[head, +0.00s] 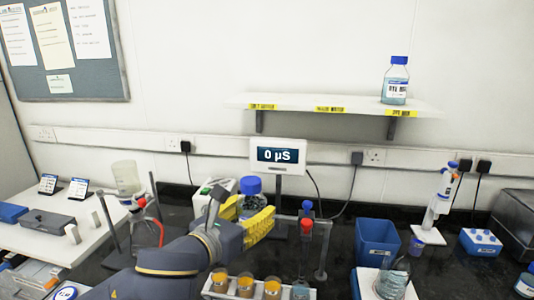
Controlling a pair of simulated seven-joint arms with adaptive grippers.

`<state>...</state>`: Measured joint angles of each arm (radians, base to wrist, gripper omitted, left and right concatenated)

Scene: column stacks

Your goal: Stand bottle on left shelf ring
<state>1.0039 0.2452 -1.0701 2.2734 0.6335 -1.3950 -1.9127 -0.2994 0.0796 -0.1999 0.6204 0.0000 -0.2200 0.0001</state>
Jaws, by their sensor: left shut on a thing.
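A bottle with a blue cap (250,186) is in the head view, upright above the dark bench. My left gripper (250,215), with yellow fingers, is shut on this bottle, and the fingers hide much of its body. The white wall shelf (290,102) is above and behind, with yellow labels along its front edge. No ring can be made out on its left part, which is bare. Another blue-capped bottle (396,85) stands at the shelf's right end. My right gripper is not in view.
A display reading 0 µS (281,155) stands behind the held bottle. A rack of amber-filled vials (245,285) is in front. A stand with red and blue knobs (307,226) is close on the right. A blue bin (377,243) stands farther right.

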